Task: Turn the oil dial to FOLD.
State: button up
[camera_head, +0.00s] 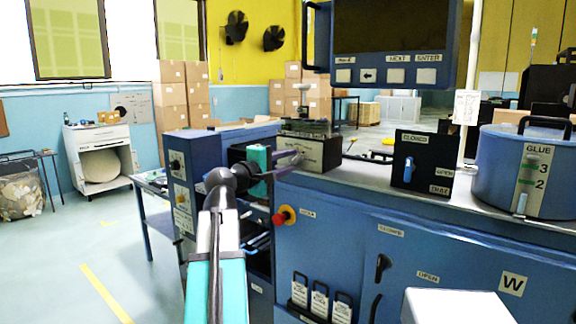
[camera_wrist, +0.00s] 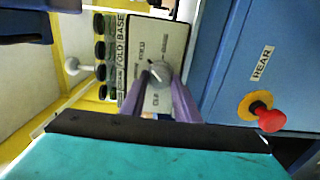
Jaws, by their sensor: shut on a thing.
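The oil dial (camera_wrist: 161,70) is a small round grey knob on a pale panel (camera_wrist: 168,38) in the wrist view. Small printed words surround it, rotated and too blurred to read surely; I cannot tell its setting. My gripper (camera_wrist: 158,82) has its two purple fingers closed on the knob from either side. In the head view my gripper (camera_head: 291,160) reaches from the left to the dark box with a pale front (camera_head: 318,154) on the blue machine's top. The knob itself is hidden or too small there.
A red stop button on a yellow base (camera_head: 284,215) sits below my gripper on the blue machine. A black box (camera_head: 421,160) and a blue glue pot (camera_head: 500,165) stand to the right. A screen (camera_head: 390,35) hangs above. Several black knobs or caps (camera_wrist: 99,48) flank the panel.

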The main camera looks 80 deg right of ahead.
dwell(0.3)
jog(key=o, duration=1)
jog(key=shift+o, duration=0.2)
jog(key=shift+a, duration=0.1)
jog(key=v, duration=1.3)
jog(key=shift+w+a+b, duration=0.2)
jog(key=shift+a+b, duration=0.05)
jog(key=shift+b, duration=0.2)
